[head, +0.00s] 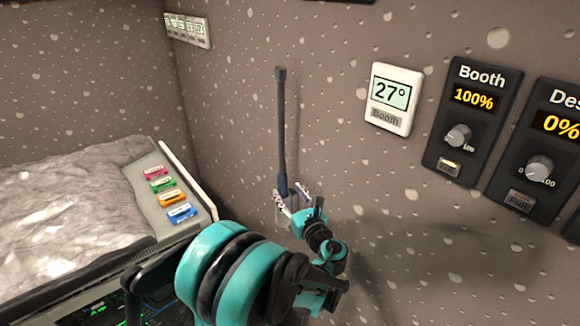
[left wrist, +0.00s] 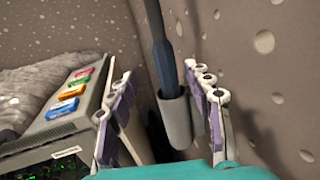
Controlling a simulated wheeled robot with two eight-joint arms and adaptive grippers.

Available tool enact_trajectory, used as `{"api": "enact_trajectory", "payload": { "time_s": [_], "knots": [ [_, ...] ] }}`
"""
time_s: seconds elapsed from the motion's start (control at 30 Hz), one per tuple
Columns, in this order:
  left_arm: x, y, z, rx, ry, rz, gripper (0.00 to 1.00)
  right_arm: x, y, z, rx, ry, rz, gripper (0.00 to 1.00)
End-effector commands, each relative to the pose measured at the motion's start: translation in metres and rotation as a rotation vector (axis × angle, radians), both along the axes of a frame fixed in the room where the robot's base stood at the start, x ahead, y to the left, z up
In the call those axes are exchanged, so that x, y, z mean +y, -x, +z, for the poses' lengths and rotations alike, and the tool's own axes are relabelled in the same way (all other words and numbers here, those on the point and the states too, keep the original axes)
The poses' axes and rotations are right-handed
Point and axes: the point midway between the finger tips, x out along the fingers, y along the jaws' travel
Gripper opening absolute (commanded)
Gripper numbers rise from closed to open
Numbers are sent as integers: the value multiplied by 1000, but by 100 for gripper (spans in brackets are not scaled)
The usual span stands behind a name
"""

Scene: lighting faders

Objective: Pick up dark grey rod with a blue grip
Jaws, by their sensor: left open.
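The dark grey rod (head: 282,130) stands upright along the wall in the head view, with its blue grip (head: 283,182) at the lower end. In the left wrist view the blue grip (left wrist: 164,62) sits in a grey holder (left wrist: 176,118) on the wall. My left gripper (head: 292,203) is open at the holder's height. In the left wrist view its two fingers (left wrist: 162,100) stand on either side of the holder and the lower grip, with space on the left side. The lower end of the rod is hidden inside the holder. My right gripper is not in view.
A booth thermostat (head: 391,97) and dark dimmer panels (head: 472,118) are on the wall to the right. A console (head: 190,190) with several coloured blocks stands at the left, close to my left arm. The speckled wall runs behind the rod.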

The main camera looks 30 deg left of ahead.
Motion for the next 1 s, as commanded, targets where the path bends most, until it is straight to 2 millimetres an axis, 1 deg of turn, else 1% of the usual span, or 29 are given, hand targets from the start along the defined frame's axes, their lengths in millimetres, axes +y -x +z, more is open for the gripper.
{"api": "enact_trajectory", "payload": {
  "time_s": [0.03, 0.17, 0.4, 0.5, 0.77, 0.8, 0.87, 0.9, 0.97, 1.0],
  "knots": [
    [5, -4, -1, 1, -1, 3, 51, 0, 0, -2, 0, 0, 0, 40],
    [17, -14, 0, -1, 2, 3, 51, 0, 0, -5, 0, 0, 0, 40],
    [41, -41, 3, -2, 4, 3, 51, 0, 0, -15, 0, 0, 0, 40],
    [49, -47, 3, -3, 5, 2, 51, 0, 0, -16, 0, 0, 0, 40],
    [51, -49, 5, -2, 5, 0, 51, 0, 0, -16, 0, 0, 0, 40],
    [51, -49, 5, -2, 5, 0, 46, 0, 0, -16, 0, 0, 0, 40],
    [51, -49, 5, -2, 5, 0, 30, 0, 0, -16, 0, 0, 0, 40],
    [51, -49, 5, -2, 5, 0, 19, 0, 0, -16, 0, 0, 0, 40],
    [51, -49, 4, -2, 5, 0, 3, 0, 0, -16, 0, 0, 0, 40],
    [51, -49, 4, -2, 5, 0, 0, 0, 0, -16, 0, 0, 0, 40]
  ]
}}
